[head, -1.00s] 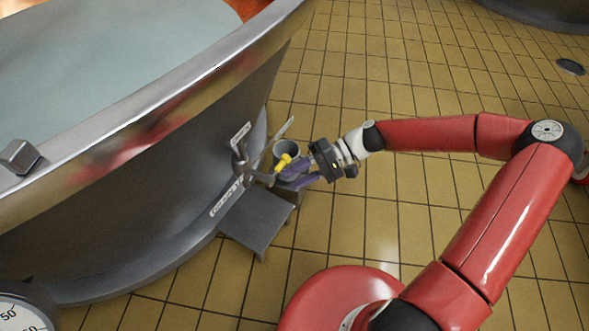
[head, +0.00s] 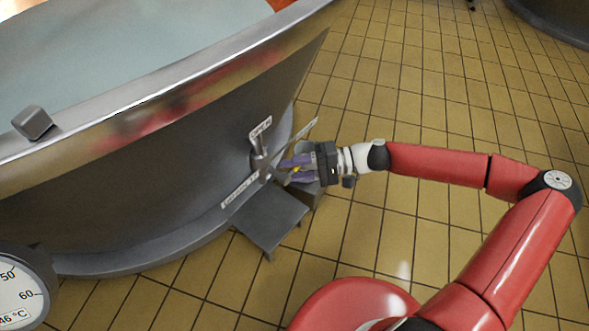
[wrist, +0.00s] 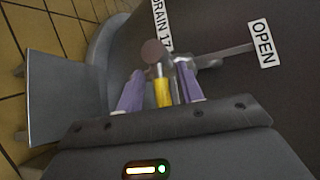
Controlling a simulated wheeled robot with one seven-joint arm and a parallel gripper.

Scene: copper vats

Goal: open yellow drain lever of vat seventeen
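The yellow drain lever (wrist: 163,93) lies between the two purple fingers of my gripper (wrist: 160,70) in the wrist view. A narrow gap seems to show on each side of it, so the fingers look open around it, not clamped. In the head view my gripper (head: 290,170) is at the vat's drain valve (head: 262,164), and only a bit of yellow shows between the fingers. A label reading DRAIN 17 (wrist: 161,25) is by the valve. An OPEN sign (wrist: 262,43) stands on a bar to its right in the wrist view.
The large metal vat (head: 150,150) curves close to my gripper on the left. A grey step-like stand (head: 268,218) is below the valve. A round gauge (head: 22,290) is at the lower left. Tiled floor (head: 400,90) is clear to the right.

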